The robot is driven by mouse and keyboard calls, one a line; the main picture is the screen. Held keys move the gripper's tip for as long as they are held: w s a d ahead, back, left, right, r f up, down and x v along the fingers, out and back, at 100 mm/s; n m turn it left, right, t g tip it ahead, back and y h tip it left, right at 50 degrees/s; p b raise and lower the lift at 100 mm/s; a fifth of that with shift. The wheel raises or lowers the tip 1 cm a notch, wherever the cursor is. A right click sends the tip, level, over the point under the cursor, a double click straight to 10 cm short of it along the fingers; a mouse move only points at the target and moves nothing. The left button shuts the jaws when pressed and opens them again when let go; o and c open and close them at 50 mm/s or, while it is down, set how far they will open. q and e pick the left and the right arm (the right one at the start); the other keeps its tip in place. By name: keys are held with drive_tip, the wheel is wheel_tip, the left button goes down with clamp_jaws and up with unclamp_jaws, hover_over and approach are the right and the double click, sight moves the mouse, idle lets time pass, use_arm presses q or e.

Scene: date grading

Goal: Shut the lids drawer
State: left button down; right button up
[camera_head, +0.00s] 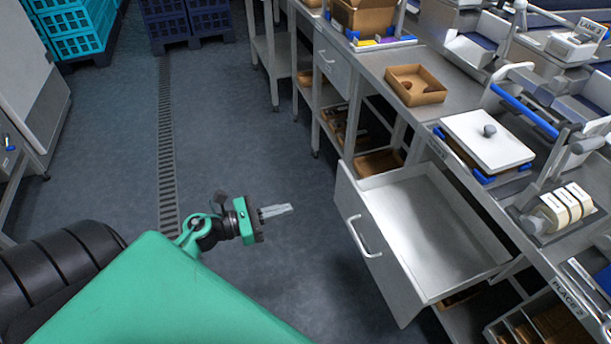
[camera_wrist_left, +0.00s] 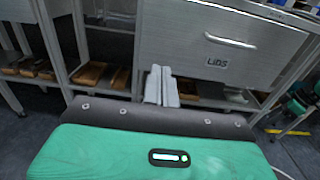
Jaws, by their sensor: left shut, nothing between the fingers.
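The lids drawer (camera_head: 420,236) stands pulled well out from the bench in the head view, and its inside looks empty. Its bar handle (camera_head: 363,236) is on the front panel, on the left side. In the left wrist view the drawer front (camera_wrist_left: 240,62) carries the label LIDS and the handle (camera_wrist_left: 230,41). My left gripper (camera_head: 288,208) is shut and empty, to the left of the drawer front and apart from it. Its fingers show in the left wrist view (camera_wrist_left: 161,85), below and left of the handle. My right gripper is not in view.
The bench (camera_head: 455,108) holds a cardboard tray (camera_head: 416,85), a white lidded box (camera_head: 487,141) and label rolls (camera_head: 562,206). Another drawer (camera_head: 331,64) farther along is closed. Shelves with cardboard boxes lie below. The floor (camera_head: 260,150) left of the bench is clear.

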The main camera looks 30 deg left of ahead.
sight(342, 193)
use_arm(q)
drive_tip(key=p+x, duration=0.2)
drive_tip(key=x, duration=1)
drive_tip(key=shift+w+d, duration=0.35)
drive_tip(key=shift+w, duration=0.05)
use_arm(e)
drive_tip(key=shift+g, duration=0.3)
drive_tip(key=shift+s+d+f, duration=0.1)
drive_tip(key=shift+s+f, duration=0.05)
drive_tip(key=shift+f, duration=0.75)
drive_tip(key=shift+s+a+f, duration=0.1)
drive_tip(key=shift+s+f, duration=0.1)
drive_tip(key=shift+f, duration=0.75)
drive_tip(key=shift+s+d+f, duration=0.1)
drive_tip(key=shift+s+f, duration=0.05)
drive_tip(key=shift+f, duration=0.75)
use_arm(q)
drive_tip(key=shift+w, duration=0.1)
